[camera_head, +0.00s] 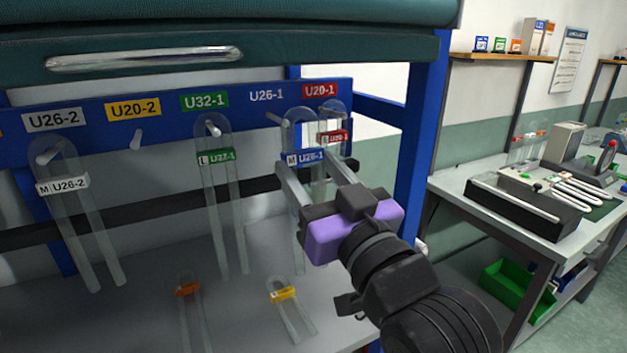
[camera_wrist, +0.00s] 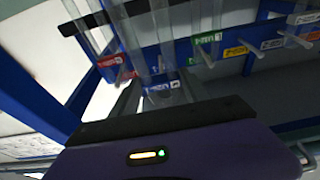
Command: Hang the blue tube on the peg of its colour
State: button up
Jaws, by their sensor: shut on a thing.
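The blue tube is a clear U-shaped tube with a blue "M U26-1" tag (camera_head: 311,157). My gripper (camera_head: 304,166) is shut on it near the tag, and its bend points up. The blue peg (camera_head: 273,118) sticks out under the blue "U26-1" label (camera_head: 266,96). In the head view the tube's bend appears just right of this peg, overlapping the red tube; the depth between bend and peg is unclear. In the wrist view the blue tag (camera_wrist: 158,86) lies between my fingers, and the picture is partly blurred.
A red-tagged tube (camera_head: 334,137) hangs at the right, close to the held tube. A green-tagged tube (camera_head: 216,156) and a white-tagged tube (camera_head: 63,185) hang further left. The yellow peg (camera_head: 136,139) is bare. Orange-tagged (camera_head: 188,289) and yellow-tagged (camera_head: 284,294) tubes are low down.

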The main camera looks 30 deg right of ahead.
jog(key=w+f+b, duration=0.1)
jog(key=w+b, duration=0.1)
jog(key=w, duration=0.6)
jog(key=shift+w, duration=0.3)
dwell(0.6)
jog(key=shift+f, duration=0.1)
dwell(0.4)
jog(key=shift+w, duration=0.35)
dwell(0.6)
